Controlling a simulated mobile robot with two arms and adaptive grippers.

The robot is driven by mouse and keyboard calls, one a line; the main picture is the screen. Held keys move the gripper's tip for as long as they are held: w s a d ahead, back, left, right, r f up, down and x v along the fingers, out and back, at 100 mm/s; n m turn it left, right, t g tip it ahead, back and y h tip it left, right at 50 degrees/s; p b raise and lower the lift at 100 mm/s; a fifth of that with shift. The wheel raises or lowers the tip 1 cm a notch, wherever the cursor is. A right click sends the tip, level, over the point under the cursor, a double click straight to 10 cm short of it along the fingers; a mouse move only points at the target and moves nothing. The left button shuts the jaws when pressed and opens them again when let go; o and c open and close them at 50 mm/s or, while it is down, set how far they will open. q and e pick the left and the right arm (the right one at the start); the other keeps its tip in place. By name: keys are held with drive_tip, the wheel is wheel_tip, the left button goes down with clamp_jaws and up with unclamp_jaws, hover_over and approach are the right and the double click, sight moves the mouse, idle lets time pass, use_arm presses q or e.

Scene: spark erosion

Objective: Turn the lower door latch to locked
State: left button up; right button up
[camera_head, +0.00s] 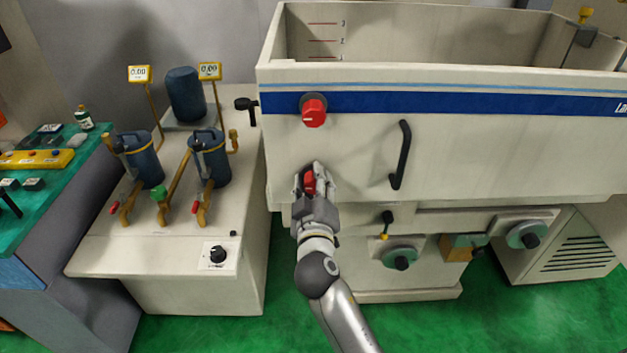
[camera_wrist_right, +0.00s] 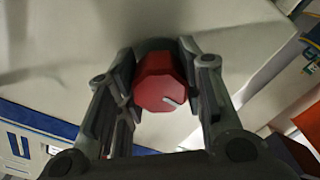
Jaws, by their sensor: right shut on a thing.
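The lower door latch is a red knob (camera_head: 309,182) on the front of the white tank door (camera_head: 350,150). My right gripper (camera_head: 311,178) is around it, with one finger on each side. The right wrist view shows the red knob (camera_wrist_right: 160,82) between the two fingers (camera_wrist_right: 158,85), with a pale mark on its face pointing to the lower right. The fingers are shut on the knob. The upper latch, a red knob (camera_head: 313,112) on a dark round base, sits above on the blue stripe. My left gripper is not in view.
A black door handle (camera_head: 401,155) stands out to the right of my right gripper. Below are black knobs on round plates (camera_head: 401,258). At left a white filter unit (camera_head: 150,262) carries blue canisters and yellow pipes. Green floor is open in front.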

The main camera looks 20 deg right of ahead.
drive_tip(key=shift+f+n, duration=0.1)
drive_tip(key=shift+n, duration=0.4)
drive_tip(key=o, duration=1)
drive_tip(key=shift+o, duration=0.2)
drive_tip(key=v, duration=0.7)
drive_tip(key=shift+s+a, duration=0.1)
drive_tip(key=shift+s, duration=0.15)
